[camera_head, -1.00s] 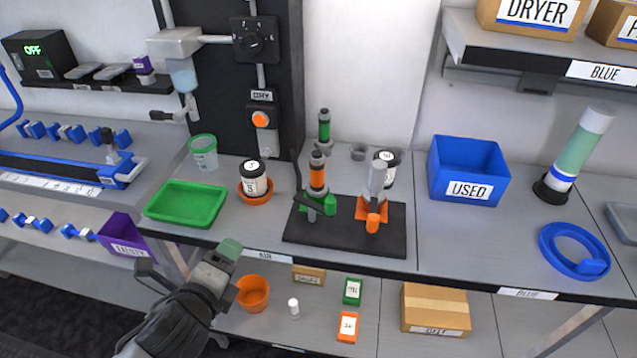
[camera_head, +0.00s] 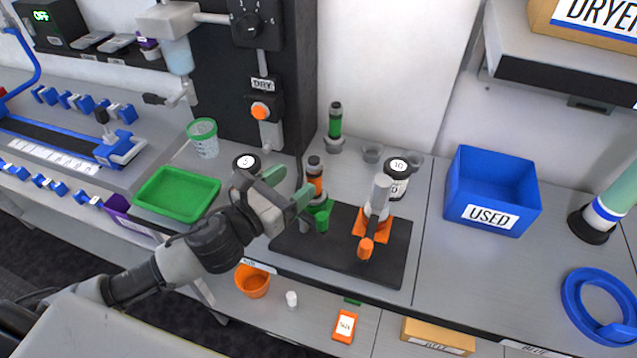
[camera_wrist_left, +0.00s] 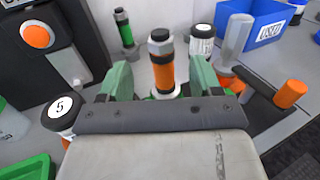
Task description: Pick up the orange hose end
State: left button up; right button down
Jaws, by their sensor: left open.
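The orange hose end (camera_head: 315,184), an upright orange cylinder with dark grey caps, stands in a green holder (camera_head: 321,215) on the black base plate (camera_head: 290,246). My left gripper (camera_head: 287,188) is open, with its green fingers just left of the hose end in the head view. In the left wrist view the orange hose end (camera_wrist_left: 162,72) shows between the two spread fingers and beyond them. I cannot tell whether the fingers are level with it. My right gripper is not in view.
A grey nozzle in an orange stand (camera_head: 372,226) is on the plate's right. A green hose end (camera_head: 335,122) stands behind. The jar labelled 5 (camera_head: 245,162) is partly hidden behind my gripper. A green tray (camera_head: 178,193) lies left; a blue bin (camera_head: 491,190) stands right.

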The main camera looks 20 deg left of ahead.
aim_at(320, 162)
pick_arm(q)
jog(key=shift+w+d+r, duration=0.15)
jog(key=shift+w+d, duration=0.15)
jog(key=shift+w, duration=0.35)
jog(key=shift+w+d, duration=0.2)
jog(key=shift+w, duration=0.15)
jog(key=shift+w+d, duration=0.15)
jog(key=shift+w, duration=0.1)
jog(key=p+x, duration=0.1)
jog(key=x, duration=0.3)
jog(key=shift+w+p, duration=0.2)
jog(key=shift+p, duration=0.2)
jog(key=shift+w+d, duration=0.25)
jog(key=shift+w, duration=0.1)
jog(key=shift+s, duration=0.1)
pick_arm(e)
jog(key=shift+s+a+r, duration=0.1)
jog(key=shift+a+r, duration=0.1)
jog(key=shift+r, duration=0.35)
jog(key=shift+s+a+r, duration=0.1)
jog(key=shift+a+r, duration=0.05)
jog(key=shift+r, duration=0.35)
pick_arm(q)
jog(key=shift+c, duration=1.4)
grip_shut()
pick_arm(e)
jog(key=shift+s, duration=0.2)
